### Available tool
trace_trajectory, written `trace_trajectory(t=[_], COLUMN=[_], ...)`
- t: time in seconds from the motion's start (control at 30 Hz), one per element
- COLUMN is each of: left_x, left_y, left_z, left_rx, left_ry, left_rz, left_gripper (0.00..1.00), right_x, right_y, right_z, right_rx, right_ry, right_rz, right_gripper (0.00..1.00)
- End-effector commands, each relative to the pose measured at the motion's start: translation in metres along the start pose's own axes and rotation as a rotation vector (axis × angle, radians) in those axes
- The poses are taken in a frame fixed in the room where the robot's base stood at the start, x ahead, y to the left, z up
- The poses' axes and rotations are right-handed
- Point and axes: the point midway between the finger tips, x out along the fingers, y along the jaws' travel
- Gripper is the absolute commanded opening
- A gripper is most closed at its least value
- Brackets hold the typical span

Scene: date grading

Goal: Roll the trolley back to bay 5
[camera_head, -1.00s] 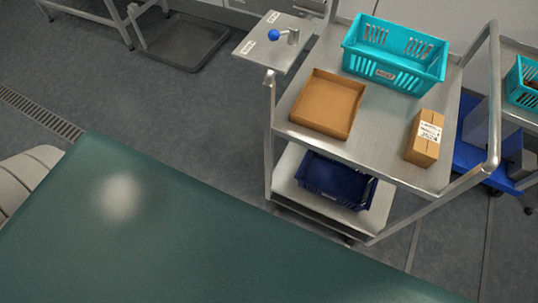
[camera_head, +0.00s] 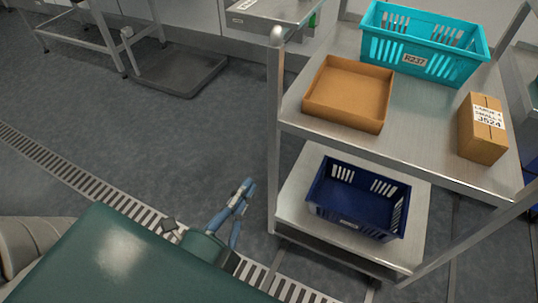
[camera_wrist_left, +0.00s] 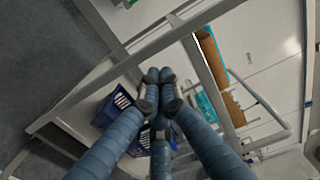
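The trolley (camera_head: 312,133) is a metal frame with two shelves and upright posts, standing in the right half of the head view. Its upper shelf carries a turquoise crate (camera_head: 425,42), an open brown tray (camera_head: 347,93) and a labelled carton (camera_head: 483,128). Its lower shelf holds a navy crate (camera_head: 357,198). My left gripper (camera_head: 243,203) is low, left of the trolley's near left post and apart from it in the head view. Its blue fingers (camera_wrist_left: 159,95) point toward the trolley frame in the wrist view. I see nothing held, but cannot tell how far they are open. My right gripper is out of view.
A floor drain grating (camera_head: 130,207) runs diagonally in front. A low dark platform (camera_head: 180,70) and a metal table frame (camera_head: 85,22) stand at the back left. A metal table (camera_head: 275,10) is behind the trolley's left side. The floor left of the trolley is clear.

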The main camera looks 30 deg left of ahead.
Motion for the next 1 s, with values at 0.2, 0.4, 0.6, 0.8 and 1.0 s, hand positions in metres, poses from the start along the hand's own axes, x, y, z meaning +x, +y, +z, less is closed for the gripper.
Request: trace_trajectory(t=[0.2, 0.4, 0.6, 0.8, 1.0], left_x=[0.047, 0.086, 0.11, 0.118, 0.118], left_y=[-0.002, -0.001, 0.001, 0.001, 0.001], left_z=[-0.001, 0.0, 0.0, 0.0, 0.0], left_rx=[-0.002, -0.001, -0.003, -0.004, -0.004], left_ry=[0.003, 0.001, 0.0, 0.0, 0.0], left_rz=[-0.009, -0.006, -0.002, 0.001, 0.001], left_gripper=[0.0, 0.0, 0.0, 0.0, 0.0], right_x=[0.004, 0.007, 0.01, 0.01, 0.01], right_y=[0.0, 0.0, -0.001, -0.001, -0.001], right_z=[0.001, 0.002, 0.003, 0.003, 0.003], right_rx=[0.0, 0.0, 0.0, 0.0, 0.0], right_ry=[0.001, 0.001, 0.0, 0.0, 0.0], right_rz=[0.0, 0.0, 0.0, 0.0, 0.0], right_gripper=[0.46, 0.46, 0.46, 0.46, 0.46])
